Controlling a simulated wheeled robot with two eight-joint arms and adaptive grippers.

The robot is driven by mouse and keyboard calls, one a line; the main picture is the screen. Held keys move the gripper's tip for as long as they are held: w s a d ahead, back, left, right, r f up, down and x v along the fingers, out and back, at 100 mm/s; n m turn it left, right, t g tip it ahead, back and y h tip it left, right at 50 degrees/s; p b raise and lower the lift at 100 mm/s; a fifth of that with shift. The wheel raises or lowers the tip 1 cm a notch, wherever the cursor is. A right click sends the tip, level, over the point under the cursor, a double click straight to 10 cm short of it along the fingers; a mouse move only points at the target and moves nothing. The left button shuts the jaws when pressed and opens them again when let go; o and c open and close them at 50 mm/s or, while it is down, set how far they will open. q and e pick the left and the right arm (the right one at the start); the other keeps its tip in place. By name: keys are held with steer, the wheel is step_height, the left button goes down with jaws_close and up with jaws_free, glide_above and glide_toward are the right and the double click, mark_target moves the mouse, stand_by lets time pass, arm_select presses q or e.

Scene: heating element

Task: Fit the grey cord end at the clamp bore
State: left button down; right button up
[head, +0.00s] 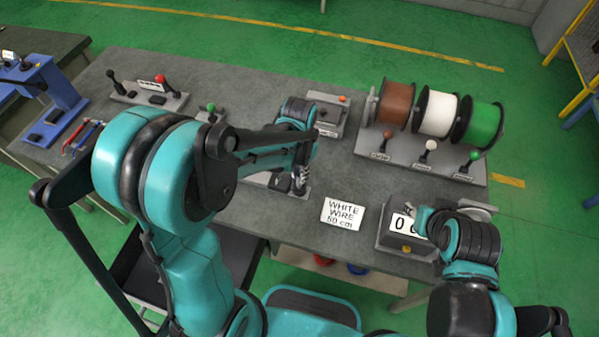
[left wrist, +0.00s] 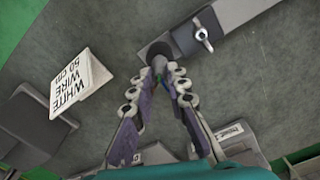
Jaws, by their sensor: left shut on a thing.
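My left gripper (head: 301,180) reaches down over the middle of the bench, partly hidden by its own arm. In the left wrist view its fingers (left wrist: 165,75) close together on a small grey cord end (left wrist: 159,63). A dark round piece (left wrist: 157,48) sits just beyond the fingertips, against the end of a grey clamp block (left wrist: 225,25) with a wing screw (left wrist: 203,36). I cannot tell whether the cord end is inside the bore or only in front of it. My right gripper (head: 424,217) is beside the counter box, and its fingers are too small to read.
A card reading "WHITE WIRE 50 cm" (head: 342,213) stands left of the counter box (head: 395,234). Brown (head: 397,104), white (head: 436,112) and green (head: 477,124) spools stand at the back right. A lever box (head: 148,94) and a blue press (head: 62,100) are at left.

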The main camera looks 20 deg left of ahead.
arm_select(q)
steer(key=shift+f+b, duration=0.7)
steer(key=shift+f, duration=0.2)
steer(key=c, duration=1.4)
jaws_free()
steer(key=shift+r, duration=0.1)
step_height(320, 180, up, 12)
